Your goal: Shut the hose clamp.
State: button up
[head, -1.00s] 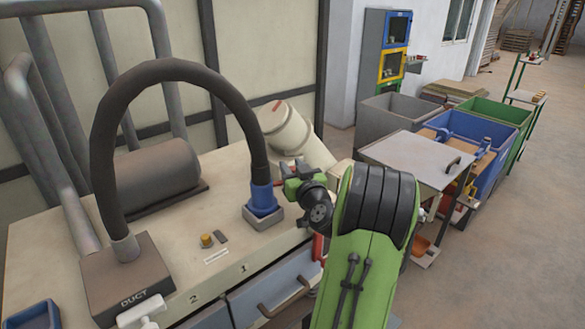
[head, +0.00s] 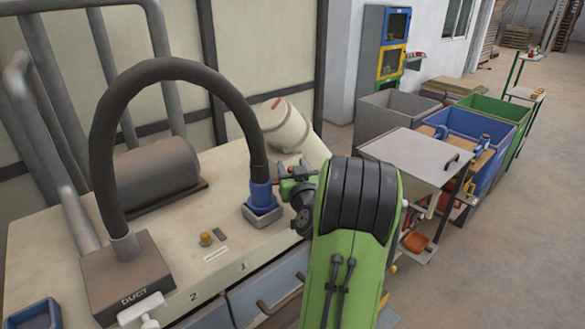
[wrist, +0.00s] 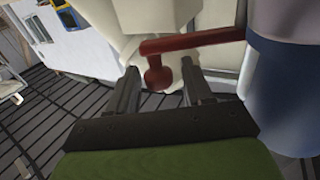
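A black hose arches over the bench and ends in a blue cuff (head: 261,196) seated in a grey square socket (head: 262,217). The red lever of the hose clamp (wrist: 195,40) crosses the upper middle of the wrist view, with a downward knob at its left end. The blue cuff (wrist: 285,85) fills the right side there. My gripper (wrist: 160,68) is open, with the knob between or just beyond its two fingertips; I cannot tell whether they touch it. In the head view my gripper (head: 290,182) is just right of the cuff, partly hidden by my arm.
A cream cylindrical housing (head: 287,127) stands behind the cuff. A dark duct box (head: 125,275), a yellow button (head: 206,239) and a blue tray (head: 33,315) are on the bench. Bins and a grey-topped cart (head: 410,153) stand to the right.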

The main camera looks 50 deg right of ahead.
jog(key=shift+s+a+f+b, duration=0.1)
jog(key=shift+s+a+b, duration=0.05)
jog(key=shift+s+b, duration=0.15)
jog(key=b+v, duration=0.9)
jog(key=v, duration=0.6)
jog(key=shift+a, duration=0.1)
jog(key=shift+c, duration=0.4)
